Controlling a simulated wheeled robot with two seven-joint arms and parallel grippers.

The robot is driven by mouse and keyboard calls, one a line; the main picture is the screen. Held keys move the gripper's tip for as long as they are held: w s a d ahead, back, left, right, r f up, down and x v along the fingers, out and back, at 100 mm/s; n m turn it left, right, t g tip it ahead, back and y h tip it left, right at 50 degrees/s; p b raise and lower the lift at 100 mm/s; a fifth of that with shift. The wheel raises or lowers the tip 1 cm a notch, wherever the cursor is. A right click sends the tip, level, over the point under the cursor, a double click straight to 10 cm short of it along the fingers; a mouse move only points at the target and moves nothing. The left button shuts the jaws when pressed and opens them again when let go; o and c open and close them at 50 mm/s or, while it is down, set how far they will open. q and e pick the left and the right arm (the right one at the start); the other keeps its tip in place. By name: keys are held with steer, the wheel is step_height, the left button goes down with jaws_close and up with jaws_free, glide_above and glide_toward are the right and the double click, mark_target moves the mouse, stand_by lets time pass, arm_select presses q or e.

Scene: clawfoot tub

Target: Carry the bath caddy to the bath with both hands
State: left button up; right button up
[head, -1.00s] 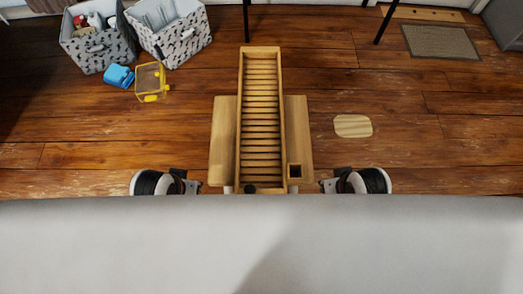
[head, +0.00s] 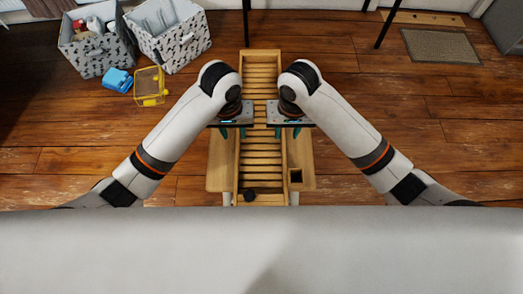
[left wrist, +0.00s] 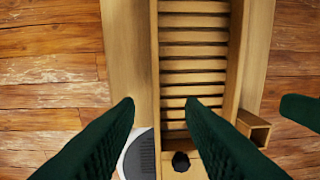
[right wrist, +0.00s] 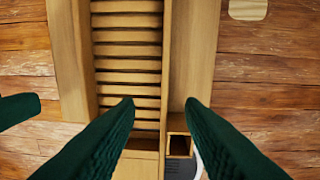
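The bath caddy (head: 262,160) is a long wooden slatted tray with raised side rails. It lies lengthwise across a wooden stool (head: 221,172). A dark round knob and a small square wooden holder (head: 296,176) are at its near end. My left gripper (head: 227,131) is above the caddy's left rail. In the left wrist view its green fingers (left wrist: 160,103) are apart, either side of the left rail (left wrist: 155,70). My right gripper (head: 288,131) is above the right rail. Its fingers (right wrist: 160,103) are apart, either side of that rail (right wrist: 167,70). Contact cannot be told.
Two patterned fabric bins (head: 97,50) stand at the back left, with a blue item (head: 117,80) and a yellow-framed box (head: 150,86) on the wooden floor. A grey mat (head: 440,45) lies at the back right. Floor beside the stool is clear.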

mark_target(284, 149)
arm_select(q)
steer(key=shift+w+a+r, duration=0.15)
steer(key=shift+w+r, duration=0.1)
steer(key=shift+w, duration=0.15)
arm_select(e)
steer(key=shift+w+d+r, duration=0.2)
steer(key=shift+w+r, duration=0.1)
steer(key=shift+w, duration=0.1)
